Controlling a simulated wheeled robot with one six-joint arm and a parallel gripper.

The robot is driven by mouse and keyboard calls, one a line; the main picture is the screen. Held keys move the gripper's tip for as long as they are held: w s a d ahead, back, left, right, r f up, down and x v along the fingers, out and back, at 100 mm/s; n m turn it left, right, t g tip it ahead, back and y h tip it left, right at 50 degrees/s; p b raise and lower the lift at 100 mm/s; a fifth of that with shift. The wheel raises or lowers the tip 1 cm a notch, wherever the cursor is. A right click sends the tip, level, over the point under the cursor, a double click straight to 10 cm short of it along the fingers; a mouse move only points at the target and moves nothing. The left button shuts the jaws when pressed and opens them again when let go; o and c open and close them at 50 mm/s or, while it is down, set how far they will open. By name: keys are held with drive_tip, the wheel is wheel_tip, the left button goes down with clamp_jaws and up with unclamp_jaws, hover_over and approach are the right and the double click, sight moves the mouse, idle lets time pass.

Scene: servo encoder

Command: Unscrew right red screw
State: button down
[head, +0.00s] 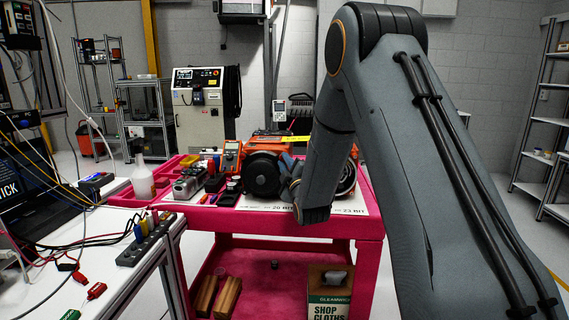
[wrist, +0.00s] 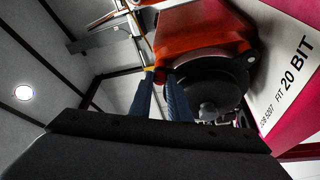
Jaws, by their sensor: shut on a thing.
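Two orange servo units stand side by side on the pink cart. The left one (head: 262,175) shows a round black face; the right one (head: 347,179) is partly hidden by my arm. My gripper (head: 290,172) is between them, its blue fingers small and partly blocked by my wrist. In the wrist view, the fingertips of my gripper (wrist: 161,75) are close together at the side of an orange unit (wrist: 205,30) with a black disc. They are shut on a small reddish piece, which looks like the red screw (wrist: 160,76), mostly covered by the fingers.
The pink cart (head: 290,222) carries a white label strip, an orange meter (head: 231,156) and several small tools left of the servos. A spray bottle (head: 142,178) stands further left. A workbench with cables is at the near left. A shop cloths box (head: 329,290) sits on the lower shelf.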

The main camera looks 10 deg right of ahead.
drive_tip(key=n+g+h+p, duration=0.1)
drive_tip(key=n+g+p, duration=0.1)
drive_tip(key=n, duration=0.3)
drive_tip(key=r+n+g+h+p, duration=0.1)
drive_tip(key=n+g+p, duration=0.1)
drive_tip(key=n+p, duration=0.2)
drive_tip(key=r+n+g+h+p, duration=0.1)
drive_tip(key=n+g+p, duration=0.1)
drive_tip(key=n, duration=0.4)
drive_tip(key=shift+w+a+r+p, duration=0.15)
drive_tip(key=shift+a+r+p, duration=0.15)
drive_tip(key=shift+p, duration=0.25)
drive_tip(key=shift+w+f+n+p, duration=0.15)
drive_tip(key=shift+n+p, duration=0.15)
drive_tip(key=shift+p, duration=0.65)
drive_tip(key=c, duration=1.8)
unclamp_jaws()
drive_tip(key=shift+c, duration=0.2)
drive_tip(key=shift+o, duration=1)
drive_tip(key=shift+f, duration=0.15)
